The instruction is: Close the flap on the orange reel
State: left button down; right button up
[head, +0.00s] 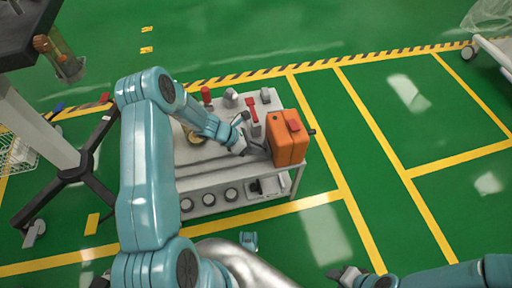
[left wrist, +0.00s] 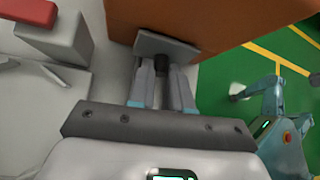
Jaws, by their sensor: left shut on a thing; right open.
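The orange reel (head: 288,142) is a boxy orange unit at the right end of the cart top. Its orange side (left wrist: 205,15) fills the top of the left wrist view. A grey plate, seemingly the flap (left wrist: 165,45), stands out from that side, with a dark knob (left wrist: 162,75) by it. My left gripper (head: 258,149) reaches the reel's left side; in the left wrist view its fingers (left wrist: 163,82) are shut around the dark knob. How far the flap stands open is hard to tell. My right gripper (head: 345,274) is open and empty at the bottom, away from the cart.
The white cart (head: 195,158) carries red and grey fittings (head: 252,108) behind the reel and several round dials on its front. A dark-legged stand (head: 75,175) is at left. Green floor with yellow lines is clear to the right.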

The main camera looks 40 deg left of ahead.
pick_arm(q)
jog(key=f+b, duration=0.1)
jog(key=b, duration=0.1)
jog(key=shift+f+t+h+b, duration=0.15)
jog(key=shift+t+h+b, duration=0.15)
jog(key=shift+t+h, duration=0.1)
jog(key=shift+t+h+b, duration=0.3)
jog(key=shift+b, duration=0.1)
jog(key=shift+d+r, duration=0.1)
jog(key=shift+r, duration=0.2)
jog(key=c, duration=1.1)
grip_release()
jog(key=shift+w, duration=0.1)
jog(key=shift+o, duration=0.2)
